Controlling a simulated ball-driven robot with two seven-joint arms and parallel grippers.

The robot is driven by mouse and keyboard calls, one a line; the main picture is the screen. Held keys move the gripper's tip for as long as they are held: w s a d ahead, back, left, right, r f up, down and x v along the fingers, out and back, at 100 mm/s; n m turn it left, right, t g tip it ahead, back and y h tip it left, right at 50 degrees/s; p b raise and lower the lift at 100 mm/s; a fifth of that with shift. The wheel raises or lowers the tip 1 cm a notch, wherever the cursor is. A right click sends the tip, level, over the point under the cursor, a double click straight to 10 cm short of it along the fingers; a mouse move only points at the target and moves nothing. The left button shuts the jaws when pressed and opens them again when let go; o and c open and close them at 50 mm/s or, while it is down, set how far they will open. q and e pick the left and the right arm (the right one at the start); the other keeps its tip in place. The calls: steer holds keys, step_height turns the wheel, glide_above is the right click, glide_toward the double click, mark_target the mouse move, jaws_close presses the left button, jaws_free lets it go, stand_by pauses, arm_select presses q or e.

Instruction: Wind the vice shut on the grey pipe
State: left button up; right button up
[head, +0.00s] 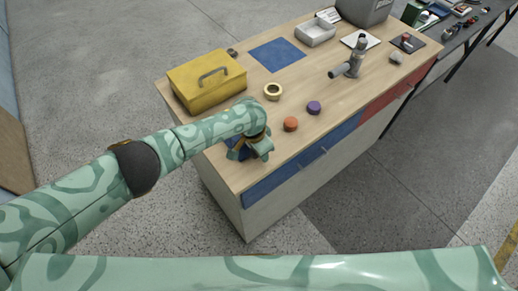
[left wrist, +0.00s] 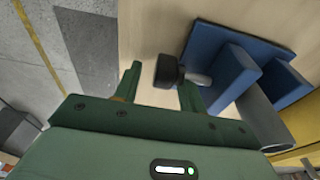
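The blue vice (left wrist: 232,75) fills the upper right of the left wrist view. In the head view only bits of the vice (head: 236,153) show beside my left gripper (head: 260,146), near the bench's front left corner. The grey pipe (left wrist: 262,120) sits between the two blue jaws; I cannot tell if both jaws touch it. A black knob (left wrist: 167,71) on a grey screw sticks out from the vice. My left gripper (left wrist: 159,80) is open, with the knob between or just beyond its fingertips, not gripped. My right gripper is not in view.
A yellow toolbox (head: 207,80) stands left on the wooden bench. A brass ring (head: 273,91), an orange cap (head: 290,124) and a purple cap (head: 314,107) lie right of my gripper. A blue mat (head: 277,55) and a grey pipe fitting (head: 352,62) are farther back.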

mark_target(252, 156)
arm_select(q)
steer(key=shift+a+r, duration=0.1)
steer(key=shift+r, duration=0.35)
step_height(252, 156, up, 15)
steer(key=s+a+p, duration=0.1)
steer(key=a+p, duration=0.1)
steer(key=p, duration=0.5)
steer(key=shift+s, duration=0.25)
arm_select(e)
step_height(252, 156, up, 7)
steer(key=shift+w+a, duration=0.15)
arm_select(q)
steer(key=shift+r, duration=0.1)
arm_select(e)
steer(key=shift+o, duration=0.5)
